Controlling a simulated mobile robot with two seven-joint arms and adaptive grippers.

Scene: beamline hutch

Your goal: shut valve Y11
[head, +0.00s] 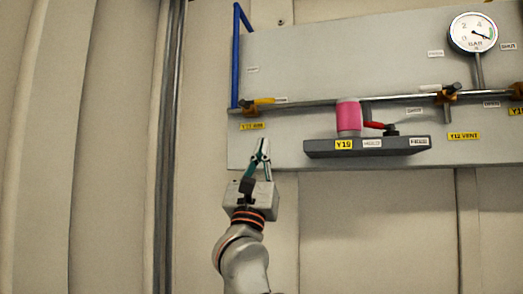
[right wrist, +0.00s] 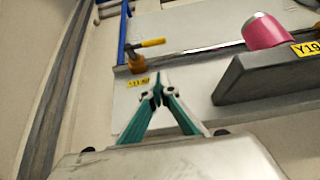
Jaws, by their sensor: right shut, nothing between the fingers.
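The leftmost valve (head: 250,104) sits on the pipe at the panel's left end, with a yellow lever pointing right, roughly along the pipe. A yellow tag (head: 252,126) hangs below it; its text is too blurred to read surely as Y11. In the right wrist view the valve's yellow lever (right wrist: 152,43) and the tag (right wrist: 138,82) show beyond the fingertips. My right gripper (head: 262,150) is shut and empty, below and slightly right of the tag, apart from the valve. The right wrist view shows its fingers (right wrist: 158,88) meeting at the tips. My left gripper is not in view.
A dark shelf (head: 310,150) tagged Y19 juts out to the right, bearing a pink cylinder (head: 348,113) and a red-handled part (head: 378,126). A blue pipe (head: 236,55) rises at the left. A gauge (head: 473,33) and other valves (head: 447,95) stand right.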

